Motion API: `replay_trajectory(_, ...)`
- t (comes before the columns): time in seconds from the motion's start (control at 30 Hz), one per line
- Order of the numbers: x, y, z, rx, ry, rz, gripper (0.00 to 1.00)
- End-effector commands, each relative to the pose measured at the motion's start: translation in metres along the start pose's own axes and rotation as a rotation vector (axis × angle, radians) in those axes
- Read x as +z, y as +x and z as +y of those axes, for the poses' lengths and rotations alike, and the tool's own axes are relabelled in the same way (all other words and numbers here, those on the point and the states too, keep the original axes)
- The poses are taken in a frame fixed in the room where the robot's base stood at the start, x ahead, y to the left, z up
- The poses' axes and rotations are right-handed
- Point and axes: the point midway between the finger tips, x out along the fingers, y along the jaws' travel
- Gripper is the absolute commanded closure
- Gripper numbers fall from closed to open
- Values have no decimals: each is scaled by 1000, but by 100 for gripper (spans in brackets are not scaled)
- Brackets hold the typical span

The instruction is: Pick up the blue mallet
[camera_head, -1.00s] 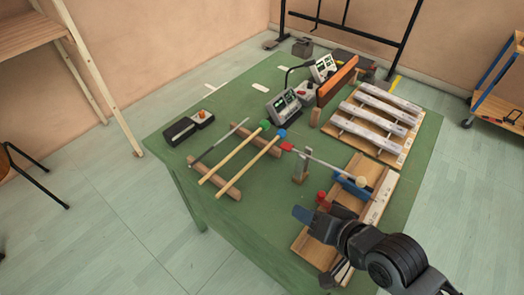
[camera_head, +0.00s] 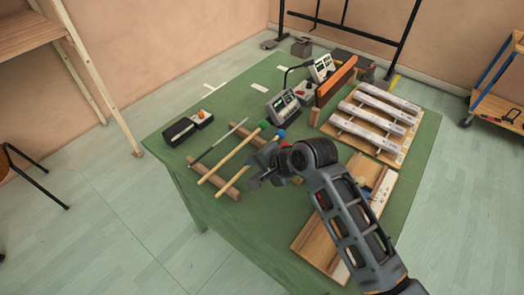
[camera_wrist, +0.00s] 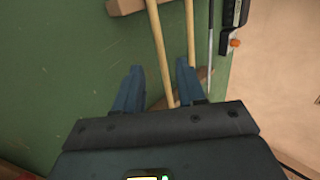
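The blue mallet has a blue head (camera_head: 281,134) and a pale wooden handle lying across two wooden rests; my arm covers much of its handle in the head view. My gripper (camera_head: 256,174) is over the handle. In the wrist view my gripper (camera_wrist: 158,82) is open. The pale handle (camera_wrist: 157,45) that I take for the blue mallet's runs between its fingers; I cannot tell how far below them it lies. The mallet heads are hidden in that view. A green-headed mallet (camera_head: 229,156) lies parallel, to the left in the head view.
A thin metal rod (camera_head: 216,147) lies left of the green mallet, and a black box (camera_head: 180,131) is beyond it. Metal bars on a wooden frame (camera_head: 366,127) stand at the right. A wooden board (camera_head: 318,242) lies near my arm. Green table is bare at front left.

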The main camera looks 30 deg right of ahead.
Motion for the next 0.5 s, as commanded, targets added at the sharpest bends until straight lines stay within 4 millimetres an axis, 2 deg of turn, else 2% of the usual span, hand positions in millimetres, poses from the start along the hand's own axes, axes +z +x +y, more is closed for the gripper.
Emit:
replay_trajectory(0.23, 3, 33, -3, 0, -1, 0, 60)
replay_trajectory(0.5, 3, 40, -2, -1, -2, 1, 60)
